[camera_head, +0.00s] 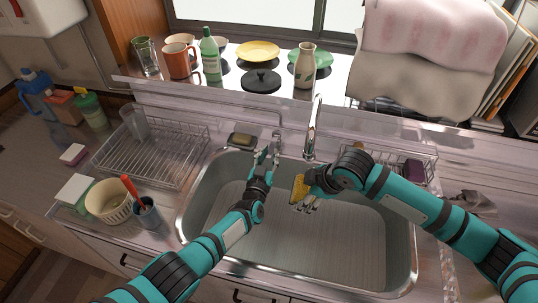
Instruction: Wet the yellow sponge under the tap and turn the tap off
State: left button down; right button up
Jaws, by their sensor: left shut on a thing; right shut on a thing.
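The yellow sponge (298,190) is held in my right gripper (306,196), which is shut on it over the sink basin. The tap (316,128) is a curved chrome spout at the back of the sink, just above and behind the sponge. No water stream can be made out at this size. My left gripper (266,156) is at the back rim, left of the spout, shut at the small chrome tap handle (276,138). The exact contact there is too small to see clearly.
The steel sink (290,255) is otherwise clear. A soap dish (242,140) sits on its back-left rim. A wire dish rack (150,160) and a white basket (106,201) stand left. A blue cup (147,214) is near the left edge. Bottles and plates line the back shelf.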

pick_arm(q)
jog(key=shift+d+r, duration=0.2)
jog(key=shift+a+r+g, duration=0.1)
jog(key=shift+r+g, duration=0.2)
jog(key=shift+g, duration=0.3)
jog(key=c, duration=1.2)
grip_release()
jog(key=shift+w, duration=0.1)
jog(key=shift+c, duration=0.2)
jog(key=shift+a+r, duration=0.1)
